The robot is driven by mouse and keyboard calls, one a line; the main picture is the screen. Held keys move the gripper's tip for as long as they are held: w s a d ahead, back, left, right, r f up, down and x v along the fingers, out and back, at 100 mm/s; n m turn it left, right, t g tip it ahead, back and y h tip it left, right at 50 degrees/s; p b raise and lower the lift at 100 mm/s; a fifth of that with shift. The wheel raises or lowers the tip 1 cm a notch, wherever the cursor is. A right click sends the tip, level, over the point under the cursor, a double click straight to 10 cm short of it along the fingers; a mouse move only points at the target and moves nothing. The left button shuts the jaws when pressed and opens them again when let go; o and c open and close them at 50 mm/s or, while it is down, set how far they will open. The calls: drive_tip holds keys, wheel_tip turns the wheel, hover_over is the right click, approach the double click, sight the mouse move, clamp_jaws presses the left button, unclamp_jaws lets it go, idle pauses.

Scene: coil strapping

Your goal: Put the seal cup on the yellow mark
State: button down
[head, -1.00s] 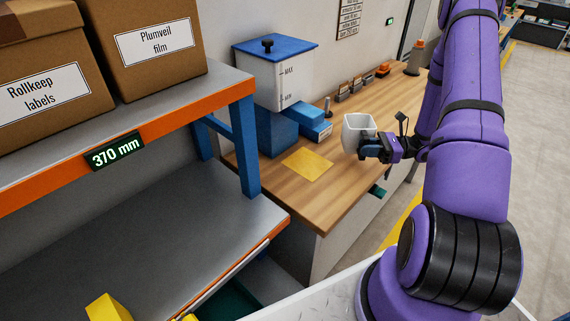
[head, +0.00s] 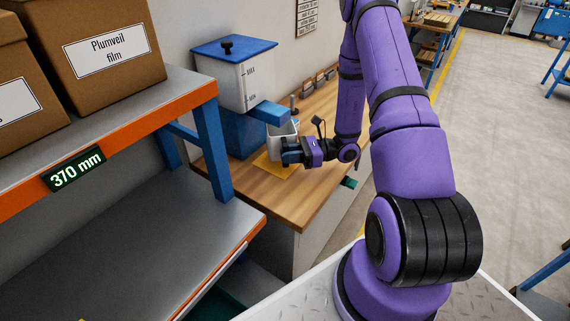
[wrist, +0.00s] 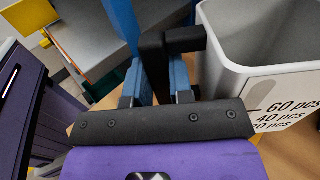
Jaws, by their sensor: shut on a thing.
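The seal cup (head: 281,144) is a pale grey open-topped cup with a black handle. In the wrist view the cup (wrist: 262,72) fills the upper right, with "60 pcs", "40 pcs" and "20 pcs" marks on its wall. My gripper (head: 291,151) is shut on the handle; in the wrist view its blue fingers (wrist: 158,88) are on either side of it. The yellow mark (head: 267,167) lies on the wooden bench, partly hidden by the cup and gripper. The cup overlaps the mark in the head view; I cannot tell whether its base touches.
A dispenser (head: 244,85) with a blue lid stands behind the cup, and its blue spout (head: 272,113) juts out close above the cup. The bench (head: 300,197) is clear in front. A shelf (head: 130,115) with cartons stands at left.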

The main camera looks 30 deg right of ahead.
sight(285, 166)
drive_tip(key=shift+w+a+f, duration=0.1)
drive_tip(key=shift+a+f, duration=0.2)
drive_tip(key=shift+f, duration=0.6)
drive_tip(key=shift+w+a+f, duration=0.1)
drive_tip(key=shift+a+f, duration=0.15)
drive_tip(key=shift+f, duration=0.65)
drive_tip(key=shift+f, duration=0.15)
drive_tip(key=c, duration=1)
unclamp_jaws()
